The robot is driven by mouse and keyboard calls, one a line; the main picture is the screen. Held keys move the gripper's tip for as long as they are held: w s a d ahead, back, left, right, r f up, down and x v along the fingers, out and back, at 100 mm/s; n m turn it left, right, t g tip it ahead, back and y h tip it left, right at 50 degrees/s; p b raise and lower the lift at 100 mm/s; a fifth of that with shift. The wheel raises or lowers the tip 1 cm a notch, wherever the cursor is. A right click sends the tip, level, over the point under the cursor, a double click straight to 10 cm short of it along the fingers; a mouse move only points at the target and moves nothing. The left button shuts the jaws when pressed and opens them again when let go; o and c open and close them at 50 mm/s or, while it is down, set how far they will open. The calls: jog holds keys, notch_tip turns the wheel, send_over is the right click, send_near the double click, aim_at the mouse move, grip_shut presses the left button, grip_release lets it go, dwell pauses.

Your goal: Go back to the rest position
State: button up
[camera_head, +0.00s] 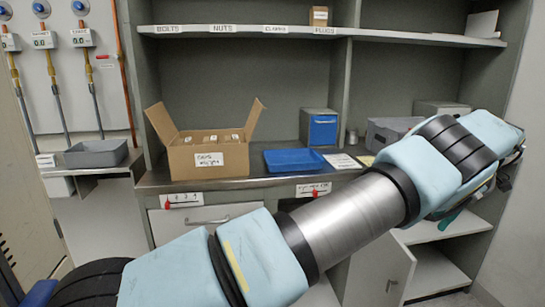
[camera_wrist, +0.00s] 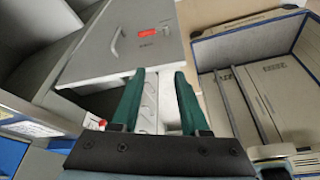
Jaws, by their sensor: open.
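My gripper (camera_wrist: 157,100) shows in the wrist view with two green fingers spread apart and nothing between them. Behind the fingers are a grey cabinet door (camera_wrist: 120,45) with a handle and a red label, and a pale strip with notches. In the head view my arm stretches from the lower left to the upper right in front of the workbench. The gripper end is mostly hidden behind the arm at the far right.
An open cardboard box (camera_head: 208,158), a blue tray (camera_head: 294,161) and a grey bin (camera_head: 390,132) stand on the workbench (camera_head: 240,183). A grey tray (camera_head: 96,153) is at left. A labelled shelf (camera_head: 250,31) runs above. A blue-rimmed box (camera_wrist: 275,85) is right of my gripper.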

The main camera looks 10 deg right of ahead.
jog(key=w+a+m+g+h+b, duration=0.2)
jog(key=w+a+m+b, duration=0.1)
jog(key=w+a, duration=1.7)
jog(key=a+f+m+h+b, duration=0.1)
jog(key=a+m+b, duration=0.2)
jog(key=a, duration=1.6)
jog(key=s+a+f+m+t+h+b, duration=0.1)
jog(key=s+a+f+m+b, duration=0.2)
jog(key=s+a, duration=0.65)
jog(key=s+a+f+m+t+b, duration=0.1)
jog(key=s+a+f+m, duration=0.3)
jog(key=s+a, duration=0.55)
notch_tip(320, 180, up, 14)
jog(key=w+a+m+p, duration=0.1)
jog(key=p, duration=1.2)
jog(key=shift+w+a+p, duration=0.3)
jog(key=shift+a, duration=0.05)
jog(key=shift+o, duration=0.2)
